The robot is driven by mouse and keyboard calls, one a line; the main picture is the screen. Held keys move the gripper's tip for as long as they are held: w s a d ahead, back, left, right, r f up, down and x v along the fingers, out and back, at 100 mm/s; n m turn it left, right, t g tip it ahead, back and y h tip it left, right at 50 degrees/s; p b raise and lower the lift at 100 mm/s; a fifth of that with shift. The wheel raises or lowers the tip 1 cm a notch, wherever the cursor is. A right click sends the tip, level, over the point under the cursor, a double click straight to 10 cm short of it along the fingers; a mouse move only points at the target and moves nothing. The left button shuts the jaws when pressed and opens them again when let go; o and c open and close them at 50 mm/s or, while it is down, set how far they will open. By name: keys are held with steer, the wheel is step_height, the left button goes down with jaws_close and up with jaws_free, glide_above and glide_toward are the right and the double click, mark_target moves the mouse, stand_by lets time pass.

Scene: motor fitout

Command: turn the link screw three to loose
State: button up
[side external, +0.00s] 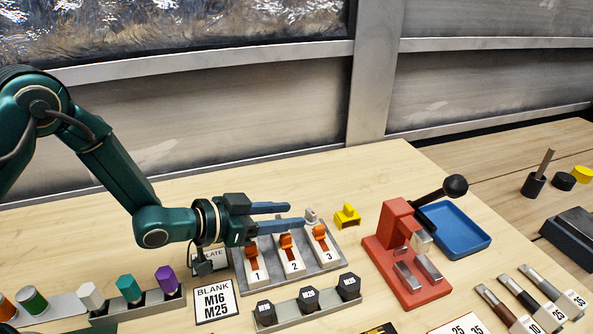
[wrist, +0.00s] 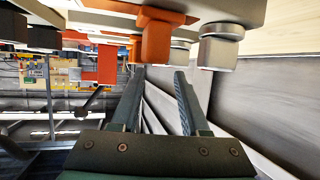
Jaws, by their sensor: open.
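Three white blocks numbered 1, 2 and 3 with orange links stand on a grey plate (side external: 300,278). Block three (side external: 322,246) is at the right end, with its orange link (side external: 319,231) on it. A small silver screw head (side external: 311,214) shows just behind that link. My gripper (side external: 296,214) lies level above the back of the plate, fingers apart and pointing right. The front fingertip is close to the silver head; I cannot tell if they touch. In the wrist view my gripper (wrist: 160,73) is open and empty. A silver cylinder head (wrist: 219,46) and an orange link (wrist: 156,40) show beyond.
A yellow part (side external: 347,216) sits right of the plate. A red press (side external: 395,250) with a black-knobbed lever and a blue tray (side external: 455,230) stand further right. A rack of black pieces (side external: 310,299) lies in front. Coloured plugs (side external: 129,289) and a label card (side external: 216,302) are at left.

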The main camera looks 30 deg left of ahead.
steer(key=shift+s+a+r, duration=0.1)
steer(key=shift+s+r, duration=0.05)
steer(key=shift+s, duration=0.05)
step_height(320, 180, up, 9)
steer(key=w+a+f+n+g+y, duration=0.1)
steer(key=w+a+n+g+y, duration=0.15)
steer(key=w+y, duration=0.5)
steer(key=m+g+h, duration=0.3)
steer(key=g, duration=0.2)
glide_above(311, 211)
steer(key=s+a, duration=0.1)
steer(key=s, duration=0.1)
steer(key=shift+n, duration=0.25)
steer(key=shift+s+a+f+x, duration=0.15)
steer(key=shift+s+a+x, duration=0.1)
steer(key=shift+x, duration=1.25)
steer(key=shift+s+a+f+x, duration=0.15)
steer(key=shift+s+x, duration=0.15)
steer(key=shift+x, duration=1.15)
steer(key=shift+s+a+f+x, duration=0.15)
steer(key=shift+s+x, duration=0.1)
steer(key=shift+x, duration=1.25)
steer(key=shift+c, duration=0.3)
